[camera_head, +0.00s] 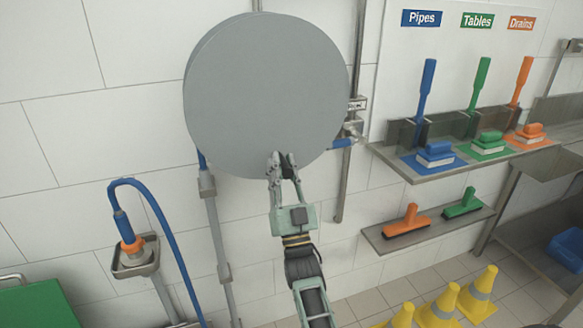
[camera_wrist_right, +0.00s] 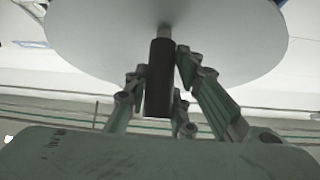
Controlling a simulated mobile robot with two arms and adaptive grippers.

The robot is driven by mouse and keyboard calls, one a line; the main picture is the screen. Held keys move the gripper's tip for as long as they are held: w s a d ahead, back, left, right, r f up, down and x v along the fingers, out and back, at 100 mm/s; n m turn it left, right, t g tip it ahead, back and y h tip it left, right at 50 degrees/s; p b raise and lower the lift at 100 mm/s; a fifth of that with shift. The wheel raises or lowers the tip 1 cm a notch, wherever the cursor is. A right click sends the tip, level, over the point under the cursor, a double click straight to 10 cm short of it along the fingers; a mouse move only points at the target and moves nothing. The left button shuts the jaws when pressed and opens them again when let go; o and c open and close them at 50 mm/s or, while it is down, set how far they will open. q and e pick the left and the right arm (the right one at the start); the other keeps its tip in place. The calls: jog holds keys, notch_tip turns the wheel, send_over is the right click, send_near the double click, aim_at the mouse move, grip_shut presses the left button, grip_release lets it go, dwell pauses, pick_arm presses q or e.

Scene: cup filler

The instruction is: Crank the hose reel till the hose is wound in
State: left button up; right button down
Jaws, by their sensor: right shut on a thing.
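The hose reel (camera_head: 262,85) is a large grey disc on the white tiled wall in the head view. The reel's underside fills the top of the right wrist view (camera_wrist_right: 100,35). A dark crank handle (camera_wrist_right: 158,85) sticks out from the disc. My right gripper (camera_head: 283,162) is at the disc's lower edge, shut on the handle; its fingers stand on both sides of it in the wrist view. The blue hose (camera_head: 165,225) hangs below the reel at the left and loops to an orange and blue nozzle (camera_head: 130,238) in a metal holder. My left gripper is not in view.
Shelves (camera_head: 430,232) with blue, green and orange brushes stand at the right. Yellow cones (camera_head: 440,310) stand on the floor at lower right. A green surface (camera_head: 35,305) is at lower left. Grey pipes (camera_head: 215,240) run down the wall beside the reel.

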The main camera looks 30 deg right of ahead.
jog(key=c, duration=1.5)
grip_release()
jog(key=shift+a+r, duration=0.1)
jog(key=shift+a, duration=0.05)
jog(key=v, duration=1.2)
